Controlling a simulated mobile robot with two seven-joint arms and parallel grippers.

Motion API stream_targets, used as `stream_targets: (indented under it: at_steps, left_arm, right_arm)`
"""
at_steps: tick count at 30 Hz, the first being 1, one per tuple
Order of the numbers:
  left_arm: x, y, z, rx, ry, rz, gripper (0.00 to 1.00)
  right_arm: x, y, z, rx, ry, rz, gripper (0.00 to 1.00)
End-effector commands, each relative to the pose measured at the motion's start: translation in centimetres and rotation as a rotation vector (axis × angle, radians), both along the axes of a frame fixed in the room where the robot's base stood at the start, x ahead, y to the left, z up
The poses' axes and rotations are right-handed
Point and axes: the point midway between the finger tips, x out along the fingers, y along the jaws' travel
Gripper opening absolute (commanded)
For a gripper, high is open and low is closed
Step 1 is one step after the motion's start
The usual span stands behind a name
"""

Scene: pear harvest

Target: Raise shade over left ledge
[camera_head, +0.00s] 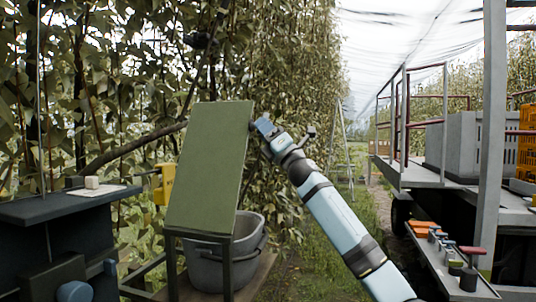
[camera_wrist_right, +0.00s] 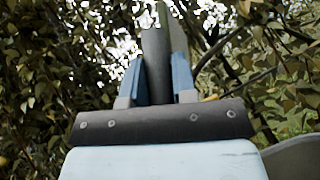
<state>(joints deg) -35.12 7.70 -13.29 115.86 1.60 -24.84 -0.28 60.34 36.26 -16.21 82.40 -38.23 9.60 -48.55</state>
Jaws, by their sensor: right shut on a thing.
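The shade appears to be a flat green panel (camera_head: 210,165), standing steeply tilted above a dark frame (camera_head: 200,235) in the head view. My right gripper (camera_head: 262,127) is at the panel's upper right edge. In the right wrist view, its two blue fingers (camera_wrist_right: 160,80) are shut on a grey-green upright strip (camera_wrist_right: 156,45), which looks like the panel's edge. A dark ledge (camera_head: 40,210) is at the left, with a small pale cube (camera_head: 91,182) on a light sheet on top. Whether this is the left ledge I cannot tell. My left gripper does not show.
A grey bucket (camera_head: 250,250) stands behind and below the panel. A yellow object (camera_head: 164,184) is just left of the panel. Leafy branches fill the back. At the right are a cart (camera_head: 455,190) with crates and a tray (camera_head: 450,262) of tools. A grassy lane lies between.

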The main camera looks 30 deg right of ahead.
Motion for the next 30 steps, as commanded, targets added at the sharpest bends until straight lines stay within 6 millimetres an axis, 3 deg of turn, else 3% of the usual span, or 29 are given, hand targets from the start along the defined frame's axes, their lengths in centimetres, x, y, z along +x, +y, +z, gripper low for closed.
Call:
stream_targets:
  at_steps: [6, 15, 30]
  left_arm:
    - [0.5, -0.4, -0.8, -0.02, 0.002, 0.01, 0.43]
    - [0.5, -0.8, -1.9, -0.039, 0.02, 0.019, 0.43]
    - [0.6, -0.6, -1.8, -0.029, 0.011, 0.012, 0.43]
  right_arm:
    - [-3.2, 3.6, 1.8, -0.135, -0.122, 0.005, 0.0]
    - [-6.1, 7.1, 2.8, -0.264, -0.229, 0.004, 0.0]
    - [-7.3, 8.6, 3.0, -0.316, -0.272, 0.004, 0.0]
